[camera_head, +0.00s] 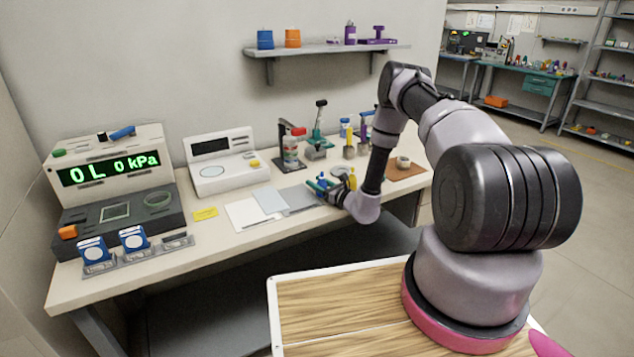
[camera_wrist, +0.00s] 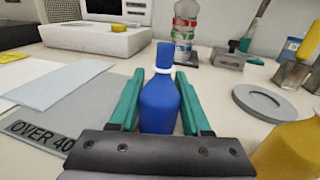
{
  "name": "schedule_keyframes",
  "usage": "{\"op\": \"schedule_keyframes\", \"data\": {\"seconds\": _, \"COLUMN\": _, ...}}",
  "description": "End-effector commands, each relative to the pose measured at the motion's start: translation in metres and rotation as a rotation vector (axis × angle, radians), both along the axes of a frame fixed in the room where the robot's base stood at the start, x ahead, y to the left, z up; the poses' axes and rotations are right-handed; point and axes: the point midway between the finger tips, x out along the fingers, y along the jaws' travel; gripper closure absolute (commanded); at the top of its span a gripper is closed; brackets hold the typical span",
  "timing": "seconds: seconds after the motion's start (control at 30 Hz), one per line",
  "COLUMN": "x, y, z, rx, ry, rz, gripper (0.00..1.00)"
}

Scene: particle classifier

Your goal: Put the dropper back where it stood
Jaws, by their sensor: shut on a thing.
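The dropper (camera_wrist: 160,106) looks like a blue bottle with a white collar and a blue top. It stands upright between the teal fingers of my gripper (camera_wrist: 160,75) in the wrist view. My gripper is shut on its body. In the head view my gripper (camera_head: 320,187) is low over the worktable, at the right end of the flat sheets; the dropper is small there and partly hidden by the fingers. I cannot tell whether its base touches the table. A flat grey ring (camera_wrist: 264,102) lies on the table to the right of my gripper in the wrist view.
A grey sheet (camera_wrist: 62,112) marked "OVER 40" lies left of my gripper. A yellow object (camera_wrist: 290,150) is close on the right. A red-and-white bottle (camera_wrist: 185,28) and a grey block (camera_wrist: 214,65) with a teal tool stand behind. Bare tabletop lies between.

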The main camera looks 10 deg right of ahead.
Motion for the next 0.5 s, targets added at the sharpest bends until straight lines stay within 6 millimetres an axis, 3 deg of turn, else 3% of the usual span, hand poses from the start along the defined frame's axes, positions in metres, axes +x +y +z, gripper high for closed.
{"op": "schedule_keyframes", "data": {"seconds": 0.03, "x": -0.0001, "y": -0.0001, "z": -0.0011, "rx": 0.0, "ry": 0.0, "rz": 0.0, "gripper": 0.49}}
{"op": "schedule_keyframes", "data": {"seconds": 0.1, "x": -0.0001, "y": -0.0001, "z": -0.0007, "rx": 0.0, "ry": 0.0, "rz": 0.0, "gripper": 0.23}}
{"op": "schedule_keyframes", "data": {"seconds": 0.5, "x": -0.0016, "y": -0.0013, "z": 0.0023, "rx": -0.001, "ry": 0.001, "rz": -0.001, "gripper": 0.23}}
